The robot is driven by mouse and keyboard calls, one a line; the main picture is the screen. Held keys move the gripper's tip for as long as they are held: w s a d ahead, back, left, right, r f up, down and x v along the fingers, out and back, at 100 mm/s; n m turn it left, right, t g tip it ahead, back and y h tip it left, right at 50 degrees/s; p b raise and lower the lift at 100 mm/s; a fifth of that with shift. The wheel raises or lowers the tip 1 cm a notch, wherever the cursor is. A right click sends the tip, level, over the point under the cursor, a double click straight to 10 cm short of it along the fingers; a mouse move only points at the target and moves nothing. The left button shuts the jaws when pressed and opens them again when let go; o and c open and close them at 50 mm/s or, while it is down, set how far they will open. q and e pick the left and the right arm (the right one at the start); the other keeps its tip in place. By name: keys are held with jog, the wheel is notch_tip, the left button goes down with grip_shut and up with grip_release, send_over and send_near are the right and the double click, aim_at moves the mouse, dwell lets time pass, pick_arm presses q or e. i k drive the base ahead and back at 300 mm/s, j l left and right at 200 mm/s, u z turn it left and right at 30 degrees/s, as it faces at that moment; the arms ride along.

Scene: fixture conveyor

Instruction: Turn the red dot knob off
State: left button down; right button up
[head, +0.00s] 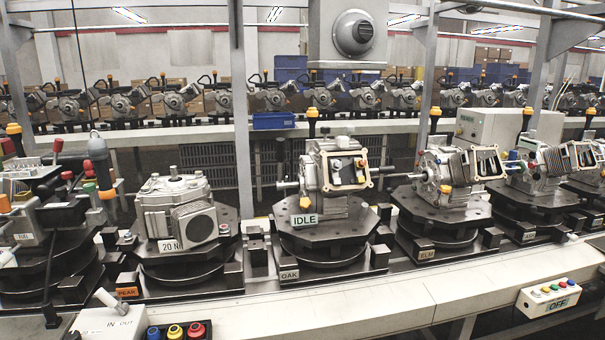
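I cannot pick out a knob with a red dot for certain. A large round dark-grey knob (353,33) sits on the front of a grey box (322,50) at the top middle; I see no red dot on it. A white control box (112,325) at the lower left is marked IN OUT and has a pale grey lever (106,298). Beside it are a blue, a yellow and a red button (195,331). A white box (553,297) at the lower right has several small coloured buttons and an OFF label (559,304). Neither gripper is in view.
Metal castings stand on dark round fixtures along the pale conveyor, including one (178,207) at left and one (335,172) with an IDLE sign (304,219). A grey post (242,120) rises in front. The pale front rail (380,300) is mostly bare.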

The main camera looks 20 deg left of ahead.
aim_at(67, 175)
jog(key=u, duration=1.15)
